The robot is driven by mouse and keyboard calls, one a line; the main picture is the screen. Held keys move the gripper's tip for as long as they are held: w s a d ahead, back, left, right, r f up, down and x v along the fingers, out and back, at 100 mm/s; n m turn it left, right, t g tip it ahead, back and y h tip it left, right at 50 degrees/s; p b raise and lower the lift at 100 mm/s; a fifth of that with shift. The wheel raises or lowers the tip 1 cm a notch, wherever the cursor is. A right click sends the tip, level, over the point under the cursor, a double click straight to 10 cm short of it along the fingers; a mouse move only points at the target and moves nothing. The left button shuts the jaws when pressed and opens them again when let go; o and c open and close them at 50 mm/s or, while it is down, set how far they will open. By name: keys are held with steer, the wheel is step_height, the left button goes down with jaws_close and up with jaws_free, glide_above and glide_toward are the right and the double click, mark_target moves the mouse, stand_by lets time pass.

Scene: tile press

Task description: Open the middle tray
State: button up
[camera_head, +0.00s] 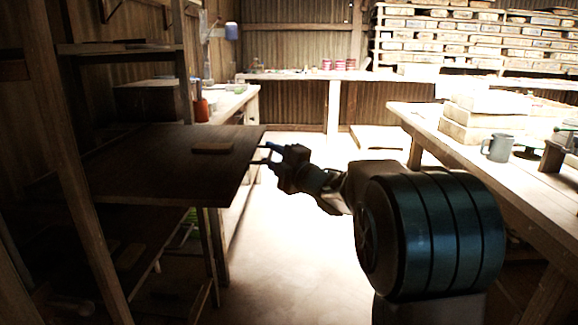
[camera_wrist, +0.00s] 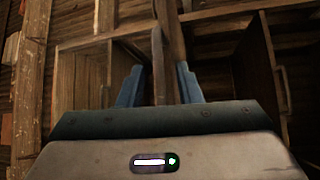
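In the head view a wide dark wooden board or tray (camera_head: 165,170) is level in the rack on the left. I cannot tell whether it is the middle tray. My gripper (camera_head: 266,153) is at its right edge, fingers pointing left. In the wrist view the two blue fingers of my gripper (camera_wrist: 158,84) are apart. A thin upright wooden piece (camera_wrist: 158,60) shows between them, with visible gaps; whether they touch it is unclear. To its left is an open wooden compartment (camera_wrist: 85,78). To the right is a wooden panel with a handle (camera_wrist: 282,90).
A small wooden block (camera_head: 212,148) lies on the board. Rack posts (camera_head: 75,160) stand at the left. A workbench (camera_head: 470,155) with a grey mug (camera_head: 498,147) and pale blocks is on the right. The bright floor (camera_head: 290,240) between is clear.

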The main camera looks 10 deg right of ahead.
steer(key=p+v, duration=0.2)
steer(key=v, duration=1.1)
